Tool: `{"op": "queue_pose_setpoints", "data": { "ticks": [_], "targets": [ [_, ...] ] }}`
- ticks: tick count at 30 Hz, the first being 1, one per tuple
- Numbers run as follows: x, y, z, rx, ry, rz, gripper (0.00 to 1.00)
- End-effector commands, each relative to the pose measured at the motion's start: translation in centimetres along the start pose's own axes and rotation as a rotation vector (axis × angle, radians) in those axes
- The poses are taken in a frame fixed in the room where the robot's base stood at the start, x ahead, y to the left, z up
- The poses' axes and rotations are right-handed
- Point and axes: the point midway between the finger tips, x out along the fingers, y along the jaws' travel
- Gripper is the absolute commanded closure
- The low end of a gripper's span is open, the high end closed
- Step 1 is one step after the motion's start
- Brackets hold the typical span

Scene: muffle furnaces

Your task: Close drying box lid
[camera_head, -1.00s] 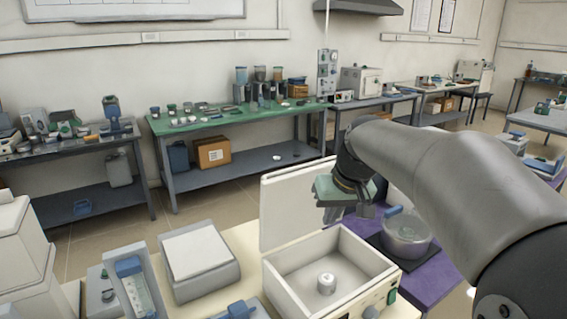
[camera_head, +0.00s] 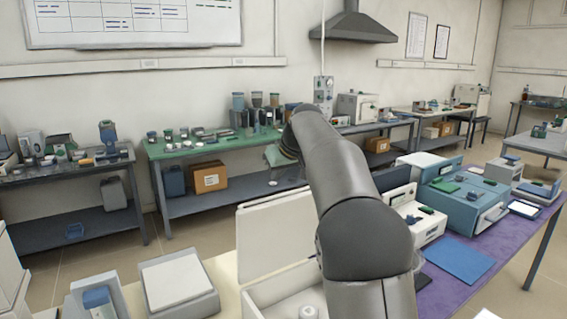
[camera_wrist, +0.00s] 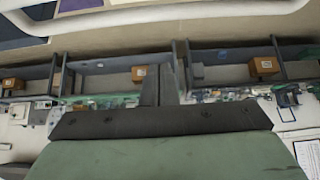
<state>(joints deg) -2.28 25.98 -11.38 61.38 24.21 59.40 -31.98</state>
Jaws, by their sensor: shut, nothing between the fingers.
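The drying box (camera_head: 262,293) is a white open-topped box at the lower middle of the head view. Its lid (camera_head: 272,238) stands up, open, at the back edge of the box. My arm hides the right part of the box. A small pale knob-like piece (camera_head: 308,312) shows inside it. My gripper (camera_wrist: 160,75) is shut and empty in the wrist view, its dark fingers together. In the head view its greenish body shows past the lid's upper right, with the fingers mostly hidden. A pale curved edge (camera_wrist: 150,19) crosses the top of the wrist view; I cannot tell whether it is the lid.
A grey device with a pale top (camera_head: 178,279) stands left of the box. The purple table (camera_head: 510,235) at right carries a blue-grey instrument (camera_head: 460,202) and a blue mat (camera_head: 462,259). A green bench (camera_head: 190,150) stands behind, across open floor.

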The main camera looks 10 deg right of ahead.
Motion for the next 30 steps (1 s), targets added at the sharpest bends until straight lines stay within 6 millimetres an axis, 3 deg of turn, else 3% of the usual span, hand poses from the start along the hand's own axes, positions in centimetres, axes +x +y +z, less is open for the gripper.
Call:
{"op": "queue_pose_setpoints", "data": {
  "ticks": [3,12,30],
  "targets": [
    [2.5,0.0,0.0,0.000,-0.003,0.000,1.00],
    [0.8,0.0,3.5,0.001,0.000,0.001,1.00],
    [0.5,0.5,4.4,0.006,0.014,0.006,1.00]
  ]
}}
